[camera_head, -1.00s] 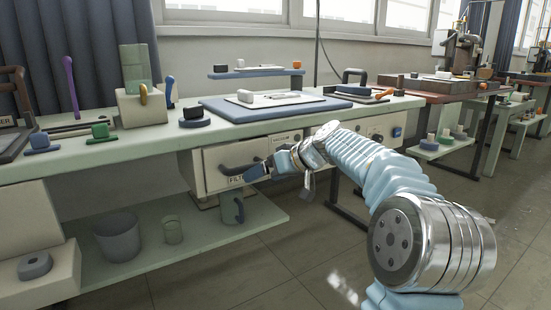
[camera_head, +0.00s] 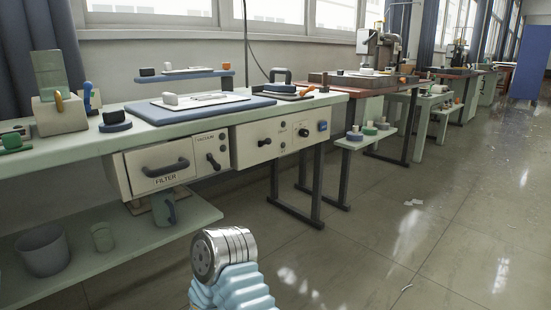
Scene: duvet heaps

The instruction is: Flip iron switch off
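A white control panel (camera_head: 281,138) is fixed under the workbench's front edge. It carries black knobs, small sockets and a blue switch-like part (camera_head: 323,126). I cannot tell whether any of these is the iron's switch, and no label for the iron is readable. A small tool with an orange part (camera_head: 306,91) lies at the bench's right end; I cannot tell whether it is the iron. Part of my arm, with a metal joint and pale blue ribbed sleeve, shows at the bottom centre. Neither of my grippers is in view.
A white drawer (camera_head: 158,165) marked FILTER hangs under the bench (camera_head: 72,155). A blue board (camera_head: 199,109) lies on top. A lower shelf (camera_head: 135,245) holds a grey bucket (camera_head: 43,250), a jar and a mug. Further benches line the wall rightward. The floor (camera_head: 400,235) at right is largely open.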

